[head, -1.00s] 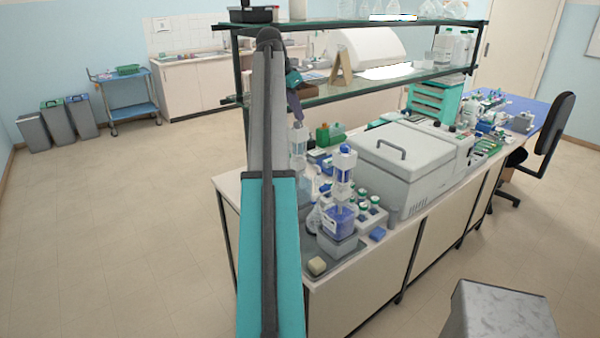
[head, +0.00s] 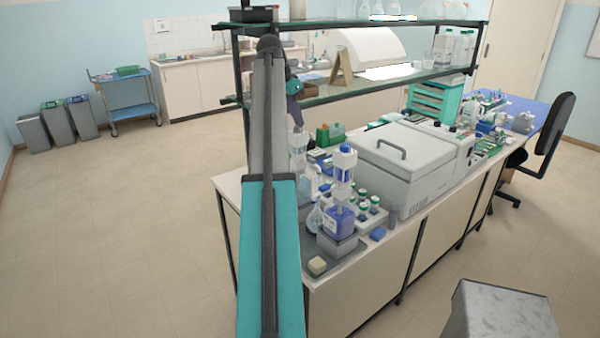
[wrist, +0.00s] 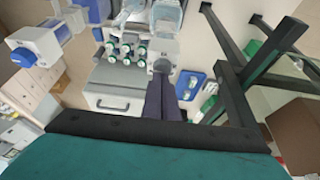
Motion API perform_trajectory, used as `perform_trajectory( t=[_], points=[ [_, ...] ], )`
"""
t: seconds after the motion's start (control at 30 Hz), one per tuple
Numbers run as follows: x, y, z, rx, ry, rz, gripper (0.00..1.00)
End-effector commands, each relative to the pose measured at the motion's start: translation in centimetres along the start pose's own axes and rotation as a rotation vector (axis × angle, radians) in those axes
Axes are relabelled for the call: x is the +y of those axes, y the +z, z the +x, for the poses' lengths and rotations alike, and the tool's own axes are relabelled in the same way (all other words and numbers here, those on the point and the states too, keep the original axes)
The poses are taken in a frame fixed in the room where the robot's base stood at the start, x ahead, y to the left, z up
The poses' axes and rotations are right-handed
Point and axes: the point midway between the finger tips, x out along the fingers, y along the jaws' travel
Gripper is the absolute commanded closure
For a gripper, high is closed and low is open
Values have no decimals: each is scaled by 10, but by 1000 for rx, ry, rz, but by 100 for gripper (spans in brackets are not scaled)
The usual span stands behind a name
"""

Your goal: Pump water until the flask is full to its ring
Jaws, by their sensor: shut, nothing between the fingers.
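My gripper (head: 296,121) is shut, its dark fingers pointing down. It is right above a pale dispenser with a white top (head: 298,139), and seems to touch it. In the wrist view the shut fingers (wrist: 164,82) end at a grey round knob (wrist: 163,66), which looks like the top of this dispenser; contact is not certain. A clear flask (head: 314,219) stands on the bench, partly behind the nearer blue-filled dispenser (head: 341,218). The flask's ring and water level are too small to read.
Several green-capped bottles (head: 372,203) stand right of the blue dispenser. A large grey lidded machine (head: 400,160) is farther right. A glass shelf (head: 390,85) on dark posts is close to my arm. A sponge (head: 317,266) lies at the bench's front corner.

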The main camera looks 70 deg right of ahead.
Motion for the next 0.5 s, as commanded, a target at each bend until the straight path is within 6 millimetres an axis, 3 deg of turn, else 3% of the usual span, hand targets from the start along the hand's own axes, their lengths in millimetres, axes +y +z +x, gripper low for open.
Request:
perform_trajectory(
  t=[0.5],
  points=[
    [1,6,13,-4,3,-1,100]
  ],
)
